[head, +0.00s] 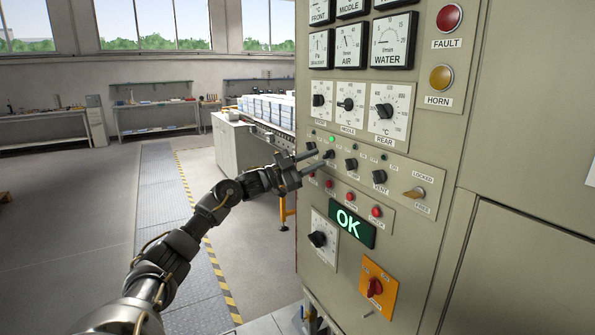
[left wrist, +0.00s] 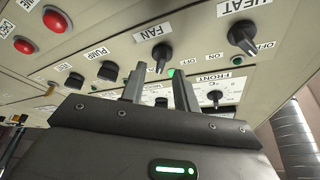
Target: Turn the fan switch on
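The fan switch is a black rotary knob on the beige control panel. It shows under the FAN label in the left wrist view (left wrist: 161,54), where its grip stands roughly upright. A lit green lamp (left wrist: 171,73) is close to it and also shows in the head view (head: 331,140). My left gripper (head: 323,156) is at the knob row in the head view, its fingers toward the panel and partly covering the fan switch. In the left wrist view its two fingers (left wrist: 158,88) are apart with nothing held, and the fan knob appears beyond the gap. I cannot tell whether they touch it.
The HEAT knob (left wrist: 241,38) and PUMP knob (left wrist: 108,70) flank the fan switch. The VENT knob (head: 379,177), a key switch (head: 414,193), red buttons and a green OK display (head: 348,223) are nearby. A red-and-orange rotary switch (head: 375,288) is lower. Open floor lies left.

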